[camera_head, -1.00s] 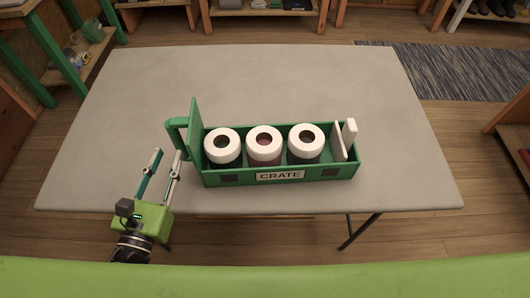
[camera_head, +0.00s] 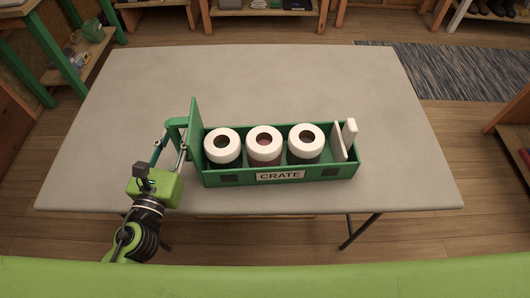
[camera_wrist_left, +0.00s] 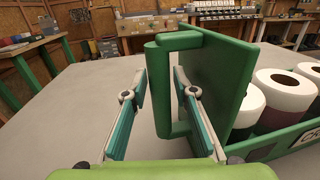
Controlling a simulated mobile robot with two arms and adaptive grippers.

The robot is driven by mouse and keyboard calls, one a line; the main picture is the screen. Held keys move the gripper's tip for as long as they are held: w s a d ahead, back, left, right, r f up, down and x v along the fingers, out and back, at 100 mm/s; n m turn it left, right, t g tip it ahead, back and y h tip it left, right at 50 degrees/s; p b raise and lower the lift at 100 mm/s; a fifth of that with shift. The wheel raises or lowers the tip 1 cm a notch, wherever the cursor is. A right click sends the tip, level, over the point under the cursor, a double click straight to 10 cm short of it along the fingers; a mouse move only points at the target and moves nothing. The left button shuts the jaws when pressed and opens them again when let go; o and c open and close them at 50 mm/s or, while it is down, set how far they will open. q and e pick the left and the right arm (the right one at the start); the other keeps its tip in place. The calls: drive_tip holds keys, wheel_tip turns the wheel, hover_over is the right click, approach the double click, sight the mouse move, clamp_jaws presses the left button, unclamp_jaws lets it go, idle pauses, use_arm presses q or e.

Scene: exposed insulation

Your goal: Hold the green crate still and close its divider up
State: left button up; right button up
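The green crate (camera_head: 225,178) stands on the table, with a CRATE label on its front and a tall green end wall (camera_head: 195,125) at the left. A green handle (camera_head: 176,124) sticks out from that wall; it also shows in the wrist view (camera_wrist_left: 169,90). The white divider (camera_head: 339,141) with its upright grip (camera_head: 350,134) stands near the crate's right end. My left gripper (camera_head: 172,145) is open at the handle, with its fingers on either side of the handle's upright bar. Contact cannot be told. My right gripper is not in view.
Three dark jars with white ring tops stand in a row in the crate, the rightmost one (camera_head: 306,136) a small gap from the divider. The grey table (camera_head: 270,80) is clear behind and to the right of the crate. Shelves stand around the room.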

use_arm(q)
clamp_jaws()
drive_tip(key=shift+r, duration=0.15)
drive_tip(key=shift+d+f, duration=0.15)
drive_tip(key=shift+f, duration=0.25)
idle(0.4)
